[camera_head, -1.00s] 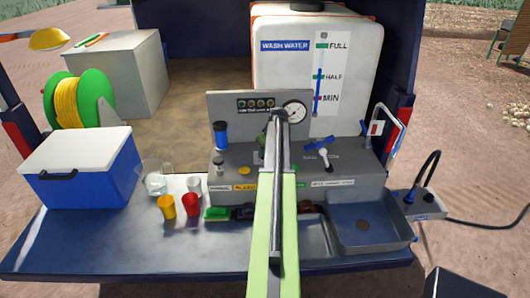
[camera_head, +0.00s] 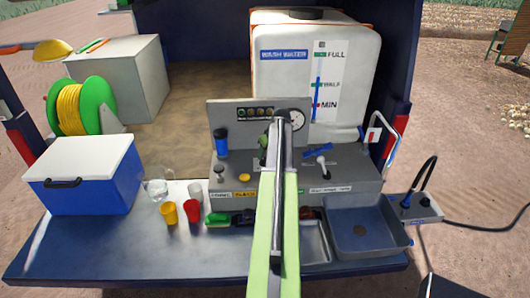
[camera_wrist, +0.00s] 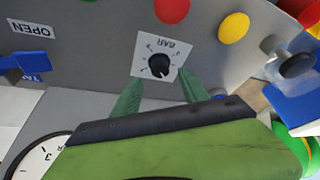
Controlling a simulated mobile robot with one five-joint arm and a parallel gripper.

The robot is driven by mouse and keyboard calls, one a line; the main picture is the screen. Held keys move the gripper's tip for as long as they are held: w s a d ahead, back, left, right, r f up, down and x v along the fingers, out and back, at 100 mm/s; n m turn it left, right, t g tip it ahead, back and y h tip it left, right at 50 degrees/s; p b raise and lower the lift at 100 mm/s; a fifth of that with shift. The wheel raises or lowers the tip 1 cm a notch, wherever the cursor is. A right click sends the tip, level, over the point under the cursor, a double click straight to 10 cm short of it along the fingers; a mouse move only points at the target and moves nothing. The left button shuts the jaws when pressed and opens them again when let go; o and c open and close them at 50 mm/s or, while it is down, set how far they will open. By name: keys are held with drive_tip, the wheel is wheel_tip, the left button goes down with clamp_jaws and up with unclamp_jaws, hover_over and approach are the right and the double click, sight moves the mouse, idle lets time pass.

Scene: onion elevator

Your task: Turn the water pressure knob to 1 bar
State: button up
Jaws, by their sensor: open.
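The black round water pressure knob (camera_wrist: 159,66) sits on a white square plate marked BAR, upside down in the wrist view. Its pointer setting is too small to read. My gripper (camera_wrist: 160,77) is open, with one green finger low on each side of the knob plate. The fingertips are near the plate's lower edge; I cannot tell whether they touch anything. In the head view my arm hides the knob and most of the gripper. The pressure gauge (camera_head: 297,118) is partly covered by my arm; it also shows at the lower left of the wrist view (camera_wrist: 35,160).
The grey control panel (camera_head: 355,188) carries a blue valve handle (camera_head: 318,151), a white lever (camera_head: 322,163) and a blue cylinder (camera_head: 221,141). Red (camera_wrist: 172,10) and yellow (camera_wrist: 233,27) buttons lie near the knob. Cups, a cooler (camera_head: 85,172) and a sink (camera_head: 367,232) surround the panel.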

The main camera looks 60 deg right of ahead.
drive_tip(key=p+v, duration=0.9)
drive_tip(key=v, duration=0.3)
drive_tip(key=shift+s+p, duration=0.15)
drive_tip(key=shift+p, duration=0.2)
drive_tip(key=shift+a+r, duration=0.1)
drive_tip(key=shift+r, duration=0.05)
